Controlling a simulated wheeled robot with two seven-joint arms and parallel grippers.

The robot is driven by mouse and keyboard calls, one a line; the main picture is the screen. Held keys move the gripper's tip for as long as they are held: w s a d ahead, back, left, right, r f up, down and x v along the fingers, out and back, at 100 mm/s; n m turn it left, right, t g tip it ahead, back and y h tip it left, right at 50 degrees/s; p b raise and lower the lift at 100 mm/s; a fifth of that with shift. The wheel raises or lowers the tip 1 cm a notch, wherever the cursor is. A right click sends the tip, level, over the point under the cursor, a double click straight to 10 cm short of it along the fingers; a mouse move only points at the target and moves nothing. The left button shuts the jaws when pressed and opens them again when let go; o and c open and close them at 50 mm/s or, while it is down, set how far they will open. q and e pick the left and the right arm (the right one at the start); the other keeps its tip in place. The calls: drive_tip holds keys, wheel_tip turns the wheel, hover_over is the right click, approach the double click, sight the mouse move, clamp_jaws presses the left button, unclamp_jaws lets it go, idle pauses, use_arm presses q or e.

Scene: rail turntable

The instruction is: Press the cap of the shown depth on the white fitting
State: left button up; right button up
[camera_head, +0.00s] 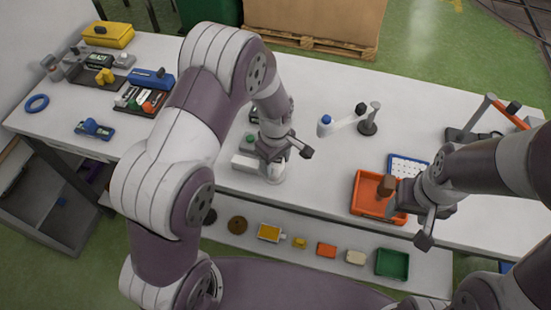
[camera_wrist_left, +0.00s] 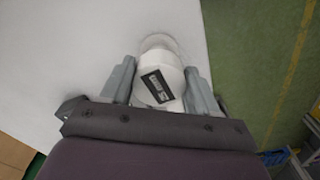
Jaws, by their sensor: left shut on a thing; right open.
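My left gripper (camera_head: 277,153) is at the near edge of the table. In the left wrist view its two grey fingers (camera_wrist_left: 160,88) are shut on a white rounded piece (camera_wrist_left: 168,78) with a dark label bearing light marks. A paler round rim (camera_wrist_left: 160,43) shows just beyond it. In the head view a white round body (camera_head: 273,174) shows under the gripper; I cannot tell whether held piece and fitting are separate or touching. My right gripper (camera_head: 414,212) is open beside the orange tray (camera_head: 365,202), near a brown block (camera_head: 386,185). No cap is clearly identifiable.
A blue-and-white grid tray (camera_head: 405,164) lies behind the orange tray. A low shelf holds several small items and a green tray (camera_head: 391,263). The back middle table is clear.

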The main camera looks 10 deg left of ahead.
use_arm(q)
drive_tip(key=shift+f+b, duration=0.5)
drive_tip(key=shift+f, duration=0.8)
idle(1.9)
idle(0.5)
drive_tip(key=o, duration=1.1)
wheel_tip(320, 180, up, 13)
drive_tip(key=shift+f+b, duration=0.15)
drive_tip(key=shift+b, duration=0.75)
drive_tip(key=shift+w+m, duration=0.1)
drive_tip(key=shift+m, duration=0.3)
drive_tip(key=s+a+m+t, duration=0.1)
drive_tip(key=s+a+m, duration=0.5)
drive_tip(key=s+m, duration=0.5)
drive_tip(key=shift+s+a, duration=0.15)
drive_tip(key=shift+s, duration=1.15)
